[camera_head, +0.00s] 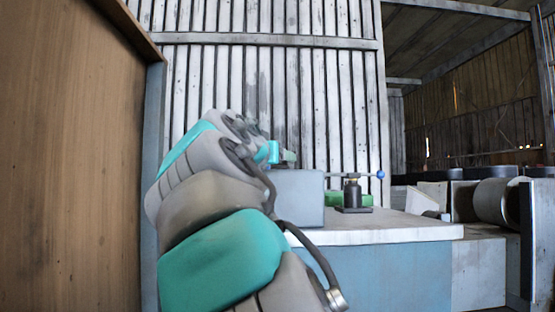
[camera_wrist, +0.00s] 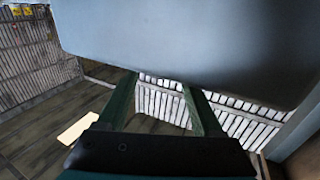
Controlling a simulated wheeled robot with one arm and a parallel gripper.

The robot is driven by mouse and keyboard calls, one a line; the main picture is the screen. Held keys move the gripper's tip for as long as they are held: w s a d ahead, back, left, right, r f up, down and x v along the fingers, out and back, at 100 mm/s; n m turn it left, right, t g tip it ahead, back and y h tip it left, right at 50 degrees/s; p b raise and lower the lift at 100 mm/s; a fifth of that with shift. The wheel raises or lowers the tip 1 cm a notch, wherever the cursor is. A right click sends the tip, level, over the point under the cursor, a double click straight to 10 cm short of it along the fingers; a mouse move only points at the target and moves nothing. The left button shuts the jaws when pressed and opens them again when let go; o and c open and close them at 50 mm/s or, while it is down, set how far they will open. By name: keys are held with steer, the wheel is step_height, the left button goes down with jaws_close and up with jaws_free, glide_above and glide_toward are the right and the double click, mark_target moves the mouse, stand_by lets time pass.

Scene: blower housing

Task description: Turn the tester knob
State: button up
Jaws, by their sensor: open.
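A plain blue-grey box (camera_head: 297,197) stands on the light-topped bench (camera_head: 400,230) in the head view, just right of my arm. I take it to be the tester, but no knob can be made out on it. In the wrist view a large smooth blue-grey surface (camera_wrist: 190,45), probably that box, fills the top. My gripper (camera_wrist: 160,84) is open, its two dark green fingers apart with nothing between them. The fingertips reach up to the lower edge of this surface. I cannot tell whether they touch it. In the head view my arm hides most of the gripper.
A dark press-like device (camera_head: 352,192) with a blue-balled bar (camera_head: 379,174) stands on the bench right of the box, by a green object (camera_head: 333,199). A tall wooden panel (camera_head: 70,150) closes off the left. Grey rollers (camera_head: 494,201) stand at right.

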steer(key=v, duration=0.6)
steer(key=shift+w+f, duration=0.1)
stand_by(0.3)
